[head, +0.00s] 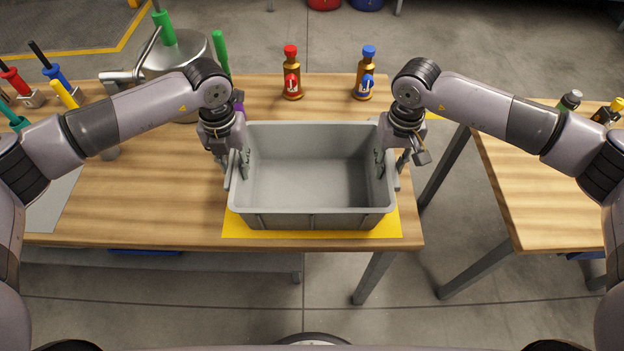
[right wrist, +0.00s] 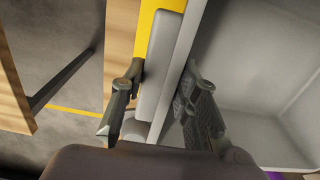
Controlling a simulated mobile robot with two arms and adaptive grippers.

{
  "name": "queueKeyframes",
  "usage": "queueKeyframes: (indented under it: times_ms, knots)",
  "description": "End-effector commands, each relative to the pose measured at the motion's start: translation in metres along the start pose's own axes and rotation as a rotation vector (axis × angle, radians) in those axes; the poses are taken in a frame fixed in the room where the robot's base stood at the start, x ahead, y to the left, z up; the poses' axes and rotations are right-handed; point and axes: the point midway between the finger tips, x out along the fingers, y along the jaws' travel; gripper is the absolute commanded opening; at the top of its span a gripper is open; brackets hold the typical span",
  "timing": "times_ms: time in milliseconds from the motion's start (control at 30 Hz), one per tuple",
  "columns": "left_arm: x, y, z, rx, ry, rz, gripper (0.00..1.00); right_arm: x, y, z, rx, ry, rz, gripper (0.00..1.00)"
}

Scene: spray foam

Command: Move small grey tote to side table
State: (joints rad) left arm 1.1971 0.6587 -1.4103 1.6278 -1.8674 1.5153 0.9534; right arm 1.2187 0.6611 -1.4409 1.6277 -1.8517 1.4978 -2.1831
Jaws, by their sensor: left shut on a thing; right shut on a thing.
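The small grey tote (head: 312,222) is empty and sits upright over a yellow mat (head: 385,229) at the right end of the wooden table. My left gripper (head: 237,158) is shut on the tote's left wall. My right gripper (head: 392,157) is shut on the tote's right wall. In the right wrist view, the fingers of my right gripper (right wrist: 160,100) straddle the wall of the tote (right wrist: 260,60), one inside and one outside. The side table (head: 545,200) stands to the right across a gap. I cannot tell if the tote touches the mat.
A red-capped bottle (head: 292,75) and a blue-capped bottle (head: 365,75) stand behind the tote. A metal pot (head: 180,55) and several coloured-handled tools are at the left. Two bottles stand at the back of the side table, whose front is clear.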

Motion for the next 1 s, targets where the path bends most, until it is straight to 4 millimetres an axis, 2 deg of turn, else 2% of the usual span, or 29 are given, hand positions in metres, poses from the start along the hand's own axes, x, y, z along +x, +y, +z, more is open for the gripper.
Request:
queueKeyframes:
  times_ms: [333,733,1000]
  knots:
    - [-0.007,0.000,0.001,-0.001,-0.002,0.000,0.00,-0.007,0.000,-0.001,0.000,0.002,0.000,0.00]
    - [-0.045,0.001,0.001,-0.001,-0.001,0.001,0.00,-0.045,0.000,0.000,0.001,0.001,0.001,0.00]
    - [-0.051,0.001,0.000,-0.001,-0.001,0.001,0.00,-0.051,0.001,0.000,0.001,0.001,0.001,0.00]
